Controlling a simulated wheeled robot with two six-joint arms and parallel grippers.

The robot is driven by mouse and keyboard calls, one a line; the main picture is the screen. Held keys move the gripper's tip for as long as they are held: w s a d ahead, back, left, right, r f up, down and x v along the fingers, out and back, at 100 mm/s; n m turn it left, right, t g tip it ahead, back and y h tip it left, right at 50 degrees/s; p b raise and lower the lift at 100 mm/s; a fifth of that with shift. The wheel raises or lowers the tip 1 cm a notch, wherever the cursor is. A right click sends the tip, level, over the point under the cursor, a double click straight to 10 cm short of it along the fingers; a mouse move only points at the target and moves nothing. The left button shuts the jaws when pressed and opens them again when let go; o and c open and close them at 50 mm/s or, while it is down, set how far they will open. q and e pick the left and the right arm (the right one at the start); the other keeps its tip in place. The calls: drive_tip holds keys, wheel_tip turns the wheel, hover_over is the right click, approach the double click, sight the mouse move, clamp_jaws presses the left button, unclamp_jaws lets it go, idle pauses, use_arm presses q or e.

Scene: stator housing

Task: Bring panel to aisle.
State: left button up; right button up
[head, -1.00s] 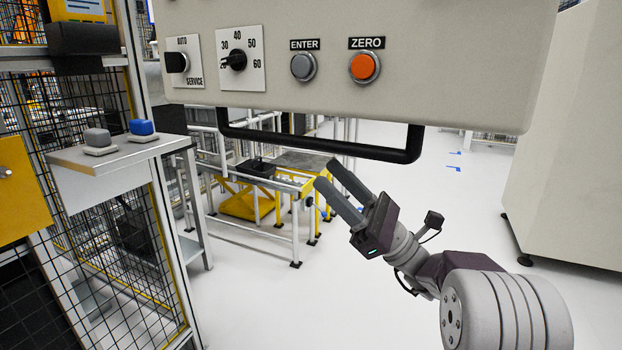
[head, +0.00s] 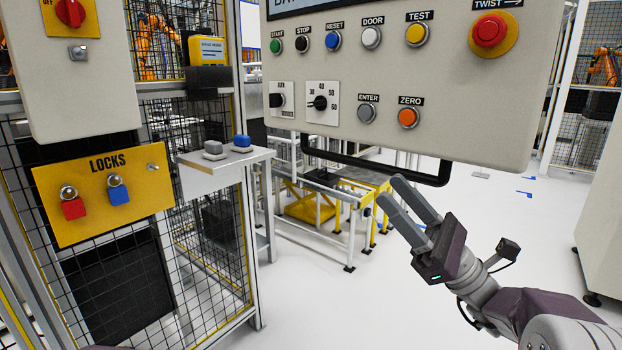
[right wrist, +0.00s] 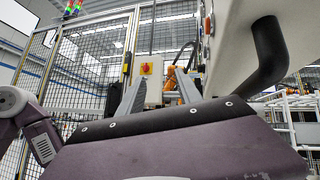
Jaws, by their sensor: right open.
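The panel (head: 450,95) is a large beige box with several coloured buttons, two dials and a red twist knob, and fills the upper right of the head view. A black bar handle (head: 375,165) runs along its lower edge. My right gripper (head: 391,197) is open and empty, just below the handle and apart from it in the head view. The right wrist view shows its two fingers (right wrist: 160,97) with nothing between them and the handle's black bend (right wrist: 268,50) to their right. My left gripper is not in view.
A mesh fence (head: 215,240) with a yellow lock plate (head: 102,190) stands at left, beside a small shelf (head: 225,165) bearing grey and blue blocks. A conveyor frame (head: 350,225) stands behind the panel. White floor (head: 330,310) is clear at centre. A beige cabinet (head: 603,215) stands at right.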

drive_tip(key=s+a+r+n+g+p, duration=0.1)
drive_tip(key=s+a+r+g+p, duration=0.15)
drive_tip(key=a+r+p, duration=0.4)
drive_tip(key=s+a+r+g+p, duration=0.1)
drive_tip(key=a+r+g+p, duration=0.2)
drive_tip(key=r+p, duration=0.55)
drive_tip(key=s+a+f+n+g+h+p, duration=0.25)
drive_tip(key=s+a+g+h+p, duration=0.45)
drive_tip(key=p, duration=0.8)
drive_tip(key=s+d+f+n+g+h+p, duration=0.1)
drive_tip(key=s+d+f+n+h+p, duration=0.6)
drive_tip(key=s+f+h, duration=0.35)
drive_tip(key=w+d+f+n+t+h, duration=0.2)
drive_tip(key=w+d+f+n+h, duration=0.1)
drive_tip(key=d, duration=0.3)
drive_tip(key=w+d+f+n+t+h, duration=0.2)
drive_tip(key=w+d+f+n+h, duration=0.2)
drive_tip(key=d, duration=0.3)
drive_tip(key=shift+w+d+f+n+p, duration=0.3)
drive_tip(key=shift+f+n+p, duration=0.2)
drive_tip(key=shift+n, duration=0.25)
